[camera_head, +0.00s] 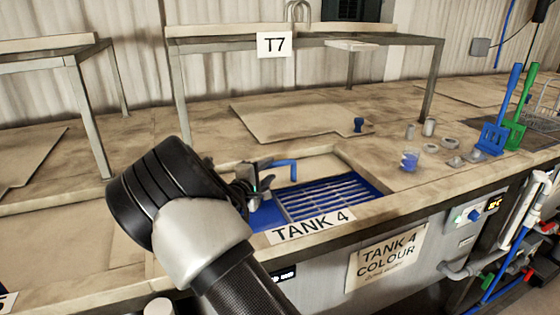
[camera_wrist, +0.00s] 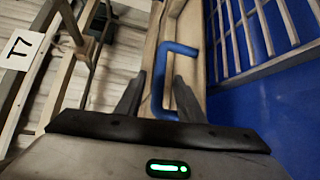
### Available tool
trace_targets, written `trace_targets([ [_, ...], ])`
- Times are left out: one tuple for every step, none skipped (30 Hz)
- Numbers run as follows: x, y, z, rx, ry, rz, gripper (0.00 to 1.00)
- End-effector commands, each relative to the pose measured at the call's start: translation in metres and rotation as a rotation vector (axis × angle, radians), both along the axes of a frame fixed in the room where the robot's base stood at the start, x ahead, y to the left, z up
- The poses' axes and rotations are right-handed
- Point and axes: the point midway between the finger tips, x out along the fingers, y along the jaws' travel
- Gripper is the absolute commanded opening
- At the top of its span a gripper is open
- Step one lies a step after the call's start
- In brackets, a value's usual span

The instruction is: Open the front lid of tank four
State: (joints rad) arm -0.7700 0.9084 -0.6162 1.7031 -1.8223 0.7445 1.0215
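Tank four is marked by the white TANK 4 label (camera_head: 311,226) on its front edge. Its front opening shows a blue interior with a slatted blue rack (camera_head: 330,196); the rack is also at the upper right of the wrist view (camera_wrist: 255,35). A blue bar handle (camera_head: 284,165) is at the far left of the opening, beside my gripper (camera_head: 262,180). In the wrist view the handle (camera_wrist: 159,80) lies between my spread fingers (camera_wrist: 160,97), with gaps visible. A beige panel or edge lies behind it; I cannot tell whether this is the front lid.
A metal rack (camera_head: 300,42) labelled T7 stands behind the opening. A beaker (camera_head: 410,160), small pots, and blue (camera_head: 494,136) and green paddles stand at right.

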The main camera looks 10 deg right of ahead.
Motion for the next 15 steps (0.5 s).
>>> trace_targets([
  [0.009, -0.008, -0.001, -0.003, -0.001, -0.002, 0.35],
  [0.015, -0.012, -0.002, -0.002, -0.001, -0.003, 0.35],
  [0.022, -0.016, -0.003, -0.002, 0.000, -0.003, 0.35],
  [0.027, -0.021, -0.004, -0.002, 0.000, -0.004, 0.35],
  [0.033, -0.024, -0.005, -0.002, 0.000, -0.003, 0.35],
  [0.039, -0.028, -0.006, -0.001, -0.001, -0.003, 0.35],
  [0.044, -0.032, -0.007, -0.001, -0.001, -0.003, 0.35],
  [0.049, -0.034, -0.008, -0.001, -0.001, -0.002, 0.35],
  [0.054, -0.039, -0.009, 0.000, 0.000, -0.002, 0.35],
  [0.058, -0.041, -0.010, -0.001, -0.001, -0.002, 0.35],
  [0.062, -0.043, -0.010, 0.000, -0.001, -0.002, 0.35],
  [0.066, -0.046, -0.010, 0.000, -0.001, -0.002, 0.35],
  [0.068, -0.048, -0.011, 0.000, -0.001, -0.002, 0.35],
  [0.071, -0.049, -0.012, 0.000, -0.001, -0.002, 0.35],
  [0.074, -0.051, -0.012, 0.001, -0.001, -0.001, 0.35],
])
